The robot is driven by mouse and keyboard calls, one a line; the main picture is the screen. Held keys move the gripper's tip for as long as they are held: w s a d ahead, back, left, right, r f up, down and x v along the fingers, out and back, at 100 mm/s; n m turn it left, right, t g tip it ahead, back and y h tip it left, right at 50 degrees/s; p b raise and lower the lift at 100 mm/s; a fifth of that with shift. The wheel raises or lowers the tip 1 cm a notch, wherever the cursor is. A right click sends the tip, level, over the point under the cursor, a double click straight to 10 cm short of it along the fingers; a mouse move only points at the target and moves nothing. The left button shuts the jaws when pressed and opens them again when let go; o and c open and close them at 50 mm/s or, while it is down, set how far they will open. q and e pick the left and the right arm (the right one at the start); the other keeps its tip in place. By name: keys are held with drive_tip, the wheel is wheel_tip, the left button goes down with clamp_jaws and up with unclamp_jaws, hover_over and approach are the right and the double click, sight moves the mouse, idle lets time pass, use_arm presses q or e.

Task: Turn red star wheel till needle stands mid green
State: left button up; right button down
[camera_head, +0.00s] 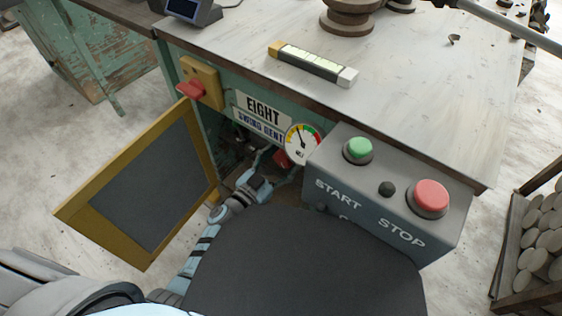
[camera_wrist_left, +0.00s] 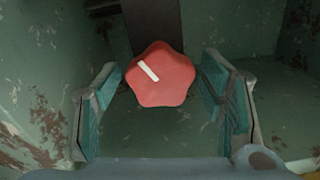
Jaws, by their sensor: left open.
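The red star wheel (camera_wrist_left: 165,80) with a white mark sits in the middle of the left wrist view, its mark slanting from upper left to lower right. In the head view a small part of the wheel (camera_head: 281,158) shows inside the cabinet opening. My left gripper (camera_head: 279,167) is open, with one finger on each side of the wheel; gaps show between fingers and wheel. The round gauge (camera_head: 304,145) has a coloured band, and its needle points up and slightly left. The exact colour at the needle tip is too small to tell. My right gripper is not in view.
A yellow-framed door (camera_head: 146,190) stands open left of the cabinet. A grey START/STOP box (camera_head: 385,205) juts out at right. A red switch handle (camera_head: 190,90) sticks out at upper left. A level-like bar (camera_head: 312,65) lies on the tabletop (camera_head: 425,95).

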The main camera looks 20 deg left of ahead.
use_arm(q)
drive_tip(key=c, duration=1.2)
drive_tip(key=shift+o, duration=0.2)
drive_tip(key=shift+m, duration=0.3)
